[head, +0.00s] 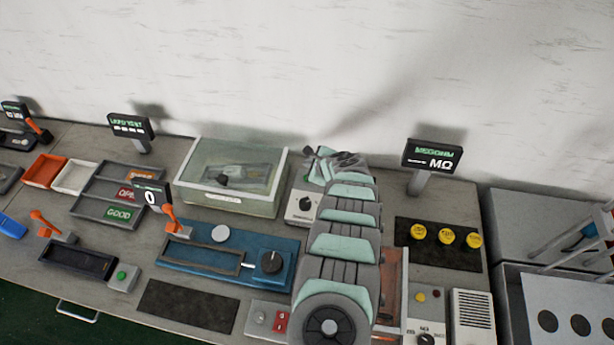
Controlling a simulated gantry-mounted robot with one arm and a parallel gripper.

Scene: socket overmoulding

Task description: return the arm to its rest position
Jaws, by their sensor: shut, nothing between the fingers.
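My arm reaches from the lower middle of the head view up toward the back of the bench (165,302). My gripper (322,153) is at its far end, small and partly hidden by the arm's own links. It is shut and holds nothing. It is near the right side of a clear-lidded box (232,205) and a dial unit (305,206). I cannot tell its height above the bench.
A blue fixture (200,268) with a knob lies left of my arm. A MΩ display (432,157) stands on a post to the right, behind yellow-topped terminals (446,237). Sorting trays (90,207) are at left. A grey cabinet (535,225) is at far right.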

